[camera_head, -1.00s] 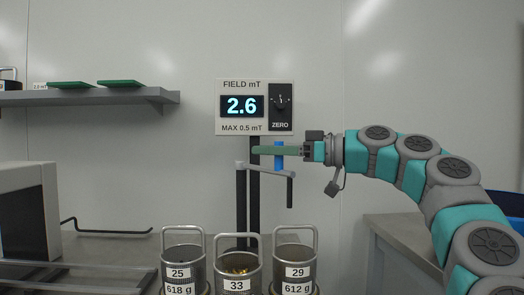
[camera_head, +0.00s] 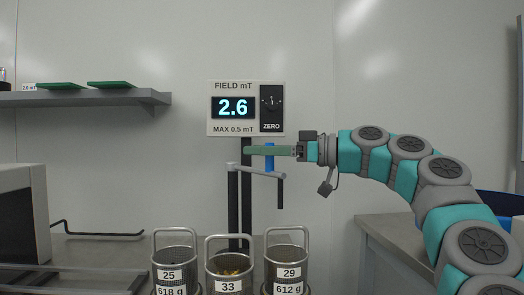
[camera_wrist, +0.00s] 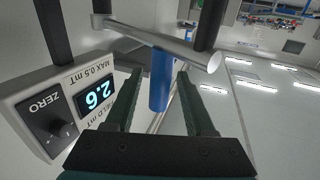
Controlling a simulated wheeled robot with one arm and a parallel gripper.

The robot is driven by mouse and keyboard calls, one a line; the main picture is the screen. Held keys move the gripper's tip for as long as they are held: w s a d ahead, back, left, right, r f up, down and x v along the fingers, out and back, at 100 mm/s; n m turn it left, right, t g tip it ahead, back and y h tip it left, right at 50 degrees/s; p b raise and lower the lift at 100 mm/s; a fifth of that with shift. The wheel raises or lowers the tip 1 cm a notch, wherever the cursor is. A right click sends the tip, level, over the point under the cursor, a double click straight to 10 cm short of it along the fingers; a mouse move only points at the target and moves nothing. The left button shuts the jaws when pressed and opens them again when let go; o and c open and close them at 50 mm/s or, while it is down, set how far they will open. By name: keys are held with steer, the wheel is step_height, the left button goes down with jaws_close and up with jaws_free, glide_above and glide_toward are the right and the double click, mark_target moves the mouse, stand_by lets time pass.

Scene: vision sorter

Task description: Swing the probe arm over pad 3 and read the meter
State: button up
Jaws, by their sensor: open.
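The field meter (camera_head: 246,108) stands at the centre and reads 2.6; it shows upside down in the wrist view (camera_wrist: 95,95). The probe arm is a grey horizontal bar (camera_head: 257,171) on a dark post, with a dark rod hanging from its right end. A blue upright grip (camera_head: 270,160) rises from the bar. My gripper (camera_head: 262,151) is open at this grip. In the wrist view, the blue grip (camera_wrist: 161,80) lies between my two fingers, with gaps on both sides. No pad number can be read.
Three metal baskets with handles stand in front: 25 (camera_head: 174,250), 33 (camera_head: 229,264) and 29 (camera_head: 287,248). A shelf (camera_head: 80,98) with green boards is at left. A grey box (camera_head: 22,215) is below it. A bench (camera_head: 385,240) is at right.

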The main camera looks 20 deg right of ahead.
steer(key=v, duration=0.7)
steer(key=shift+s+d, duration=0.3)
